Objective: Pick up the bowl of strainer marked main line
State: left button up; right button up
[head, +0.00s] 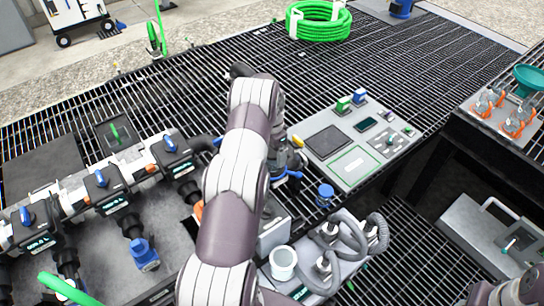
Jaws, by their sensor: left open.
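A manifold with several dark valve bodies, blue handles and small green labels (115,205) runs along the left; I cannot read the labels surely. A blue bowl-like part (145,253) hangs below the middle body, and dark fittings hang below the others. I cannot tell which one is the main line strainer. My left arm reaches up through the middle and bends over. My left gripper (287,174) is open, partly hidden behind the arm, beside the grey panel. Blue parts show near it. My right gripper is not clearly seen; only part of my right arm shows at the bottom right.
A grey panel (352,166) with a dark pad and a green-outlined square lies right of my arm. A blue cap (325,194), a white cup (283,262) and grey hoses (375,232) are in front. A green hose coil (318,20) lies behind on open grating.

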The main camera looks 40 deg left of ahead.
pick_arm(q)
jog(key=f, duration=0.2)
jog(key=shift+d+f+p, duration=0.2)
jog(key=shift+f+p, duration=0.1)
jog(key=shift+f, duration=0.5)
jog(key=c, duration=1.1)
notch_tip(320, 180, up, 9)
jog(key=shift+r+b, duration=0.1)
jog(key=shift+b, duration=0.8)
jog(key=shift+r, duration=0.45)
